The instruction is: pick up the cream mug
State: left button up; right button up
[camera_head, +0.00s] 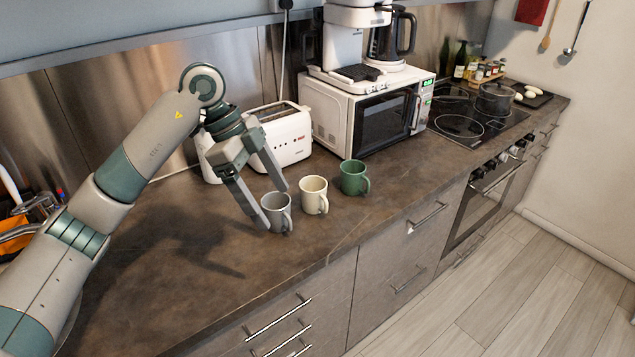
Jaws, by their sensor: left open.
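The cream mug (313,196) stands upright on the brown countertop, in the middle of a row of three mugs. The grey mug (277,212) stands to its left and the green mug (354,178) to its right. My left gripper (275,206) is open, with its fingers pointing down at the grey mug, left of the cream mug. One finger overlaps the grey mug's left side in the picture; I cannot tell whether it touches. My right gripper does not show.
A white toaster (284,136) and a microwave (372,115) with a coffee machine on top stand behind the mugs. A stove (466,128) with a pot (495,99) is at the far right. The counter (150,270) in front and left is mostly clear.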

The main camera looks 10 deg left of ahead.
aim_at(312, 189)
jog(key=i, duration=0.85)
